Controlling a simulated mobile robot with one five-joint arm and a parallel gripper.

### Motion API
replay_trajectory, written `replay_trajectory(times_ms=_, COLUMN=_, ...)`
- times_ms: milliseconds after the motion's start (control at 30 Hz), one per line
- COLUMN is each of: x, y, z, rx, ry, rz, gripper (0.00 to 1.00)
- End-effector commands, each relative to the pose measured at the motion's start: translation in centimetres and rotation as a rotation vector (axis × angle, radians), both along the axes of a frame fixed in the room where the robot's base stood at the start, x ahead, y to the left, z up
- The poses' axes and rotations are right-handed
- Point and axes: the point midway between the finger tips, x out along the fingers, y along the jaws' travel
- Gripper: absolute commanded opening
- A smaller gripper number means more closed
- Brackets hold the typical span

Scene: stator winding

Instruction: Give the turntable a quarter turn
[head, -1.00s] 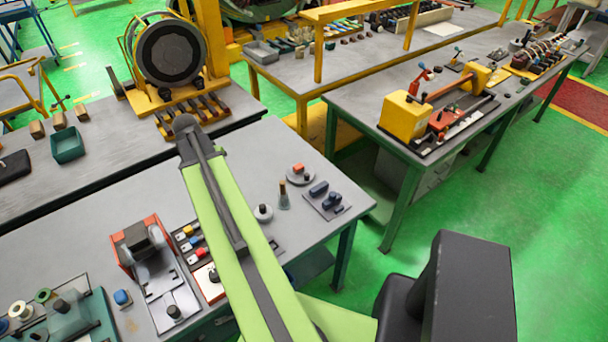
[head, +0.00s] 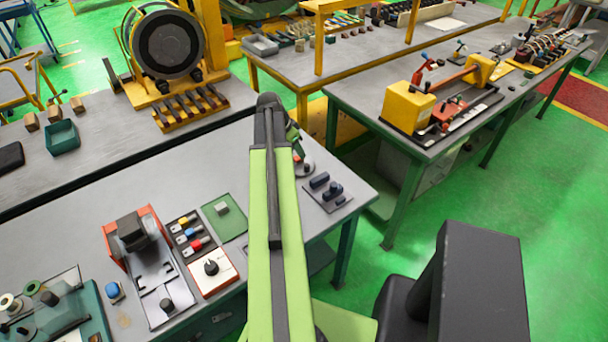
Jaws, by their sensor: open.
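A small round grey disc (head: 303,171), which looks like the turntable, sits at the far right part of the near grey bench, with a small orange and dark piece on top. My arm reaches up across the bench, and its outer link folds down behind the elbow toward this disc. My gripper (head: 297,157) shows only as a small dark part at the disc's left edge. It appears open, with nothing seen in it. Its fingertips are mostly hidden, and I cannot tell whether they touch the disc.
A grey plate with dark blue parts (head: 329,194) lies just right of the disc. Left of my arm are a green mat (head: 224,218), a white box with a black knob (head: 211,270) and a red-framed fixture (head: 140,240). A yellow machine (head: 408,107) stands on the right bench.

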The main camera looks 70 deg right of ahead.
Motion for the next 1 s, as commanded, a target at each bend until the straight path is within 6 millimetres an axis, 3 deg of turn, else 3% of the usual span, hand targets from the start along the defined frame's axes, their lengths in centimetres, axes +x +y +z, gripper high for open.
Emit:
replay_trajectory(times_ms=33, x=-0.2, y=-0.5, z=-2.3, rx=0.0, ry=0.0, rz=-0.001, gripper=0.43)
replay_trajectory(times_ms=433, x=-1.9, y=-3.2, z=-9.9, rx=0.001, ry=0.0, rz=0.001, gripper=0.43)
replay_trajectory(times_ms=800, x=-2.3, y=-3.6, z=-10.3, rx=0.001, ry=0.0, rz=0.001, gripper=0.43)
replay_trajectory(times_ms=1000, x=-2.3, y=-3.6, z=-10.3, rx=0.001, ry=0.0, rz=0.002, gripper=0.18)
